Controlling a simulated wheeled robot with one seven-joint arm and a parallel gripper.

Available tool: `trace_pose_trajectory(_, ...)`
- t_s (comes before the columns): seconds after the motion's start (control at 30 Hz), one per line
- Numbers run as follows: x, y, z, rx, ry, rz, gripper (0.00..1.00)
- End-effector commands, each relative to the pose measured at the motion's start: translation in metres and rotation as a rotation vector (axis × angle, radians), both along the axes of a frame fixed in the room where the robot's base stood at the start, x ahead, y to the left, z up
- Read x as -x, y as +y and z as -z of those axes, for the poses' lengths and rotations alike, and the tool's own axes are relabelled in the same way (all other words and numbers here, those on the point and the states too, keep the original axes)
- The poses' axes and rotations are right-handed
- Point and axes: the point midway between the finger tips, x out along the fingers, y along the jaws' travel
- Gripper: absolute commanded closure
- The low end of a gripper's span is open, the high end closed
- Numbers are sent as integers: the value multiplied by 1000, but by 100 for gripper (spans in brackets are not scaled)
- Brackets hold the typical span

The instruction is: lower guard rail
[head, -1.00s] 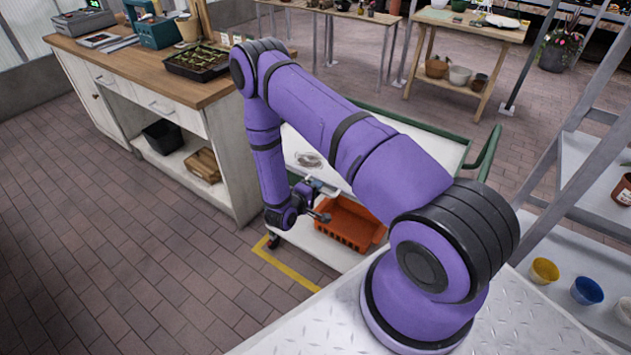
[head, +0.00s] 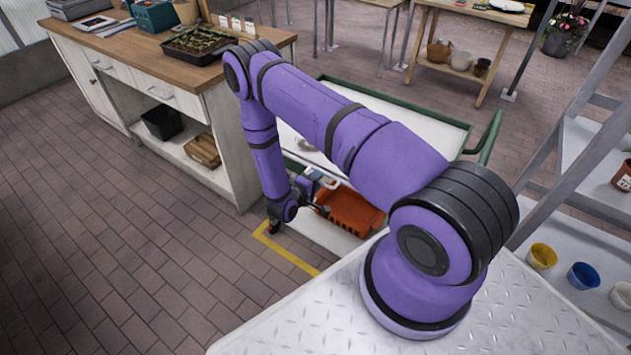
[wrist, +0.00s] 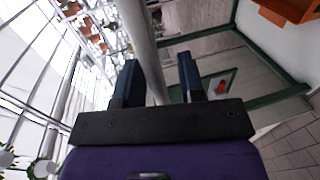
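The guard rail looks like a pale grey bar (head: 318,167) along the near side of the green-framed cart (head: 400,118); my arm partly hides it. In the wrist view a thick grey bar (wrist: 142,45), likely this rail, runs down between my two dark fingers. My gripper (head: 320,210) is low by the cart's near side, beside the orange crate. In the wrist view my gripper (wrist: 160,80) is open, with a finger on each side of the bar and gaps visible. I cannot tell how deep the bar sits between them.
An orange crate (head: 352,212) sits on the cart's lower shelf. A wooden-topped workbench (head: 150,60) stands left of the cart. A yellow floor line (head: 285,252) runs in front. A metal shelf rack with small pots (head: 542,256) is at the right. Floor at left is clear.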

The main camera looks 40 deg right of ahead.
Motion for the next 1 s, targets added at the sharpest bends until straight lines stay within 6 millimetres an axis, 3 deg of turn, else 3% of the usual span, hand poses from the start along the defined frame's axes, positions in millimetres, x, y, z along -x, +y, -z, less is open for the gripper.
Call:
trace_pose_trajectory(0.17, 3, 11, -3, 0, 0, -2, 64)
trace_pose_trajectory(0.63, 30, 85, -19, 0, 0, -3, 64)
trace_pose_trajectory(1.0, 36, 100, -22, -1, 0, -1, 64)
